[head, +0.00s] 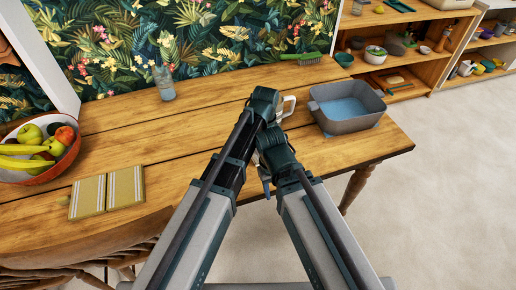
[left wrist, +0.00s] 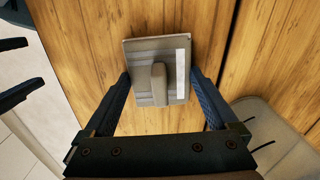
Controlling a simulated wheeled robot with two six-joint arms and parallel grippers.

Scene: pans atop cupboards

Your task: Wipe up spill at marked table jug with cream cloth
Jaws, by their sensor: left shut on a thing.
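My left gripper (left wrist: 159,80) is shut on a square, pale grey-beige pad with a raised middle ridge and a white stripe, seemingly the cream cloth (left wrist: 142,52). It is over the wooden table; I cannot tell whether the pad touches it. In the head view my left wrist hides this gripper and the pad. A white jug or mug (head: 288,106) shows partly behind that wrist. A clear glass vessel (head: 164,84) stands at the back of the table. I cannot make out a spill. My right gripper (left wrist: 14,70) shows at the left edge of the left wrist view, its fingers apart.
A grey basin (head: 349,122) with blue inside stands at the table's right end. A green brush (head: 301,57) lies at the back. The table's middle left is clear.

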